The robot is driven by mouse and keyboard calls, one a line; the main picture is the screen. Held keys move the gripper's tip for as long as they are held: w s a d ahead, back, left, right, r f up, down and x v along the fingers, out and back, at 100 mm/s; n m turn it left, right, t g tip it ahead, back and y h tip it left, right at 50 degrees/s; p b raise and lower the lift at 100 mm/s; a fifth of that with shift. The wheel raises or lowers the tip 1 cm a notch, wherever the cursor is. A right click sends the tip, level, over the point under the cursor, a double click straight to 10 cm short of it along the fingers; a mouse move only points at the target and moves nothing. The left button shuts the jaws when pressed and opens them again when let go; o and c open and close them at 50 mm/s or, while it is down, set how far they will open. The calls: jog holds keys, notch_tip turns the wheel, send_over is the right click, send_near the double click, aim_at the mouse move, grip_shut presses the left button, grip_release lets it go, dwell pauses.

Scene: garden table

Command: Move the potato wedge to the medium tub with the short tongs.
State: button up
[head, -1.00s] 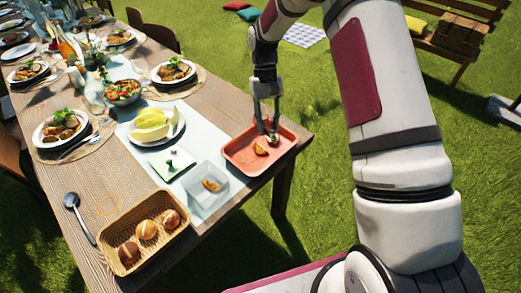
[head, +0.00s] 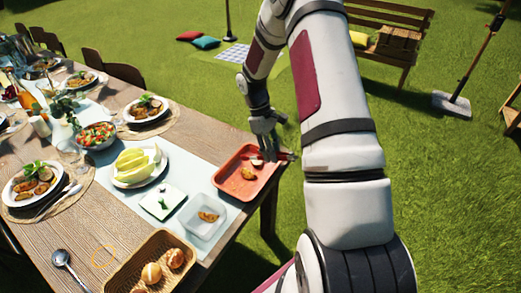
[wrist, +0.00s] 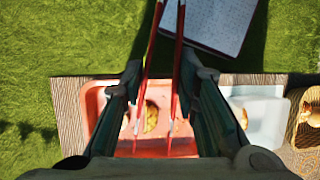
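A brown potato wedge lies in the red tray; it shows in the head view (head: 248,174) and in the wrist view (wrist: 151,118). The short tongs (wrist: 179,65) have two thin red arms with pale tips reaching over the tray. Their upper end runs out of the wrist picture. My gripper (head: 267,152) is low at the tray's far right edge. In the wrist view its two dark fingers (wrist: 162,72) are apart, with the tongs' arms between them; I see no firm contact. The clear medium tub (head: 191,222) stands left of the tray with a wedge (head: 208,217) inside.
The red tray (head: 232,186) sits near the table's edge. A bread basket (head: 128,266), a white square dish (head: 161,204) and a plate of melon-like slices (head: 138,168) stand near the tub. Bare wood (head: 90,227) lies at the left front. Grass lies beyond the edge.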

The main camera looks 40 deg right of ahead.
jog(key=shift+f, duration=0.2)
notch_tip(320, 180, down, 10)
jog(key=b, duration=0.2)
jog(key=shift+r+b, duration=0.2)
jog(key=shift+b, duration=0.15)
dwell(0.5)
grip_shut()
notch_tip(320, 180, up, 12)
jog(key=p, duration=0.3)
dwell(0.7)
jog(key=shift+a, duration=0.15)
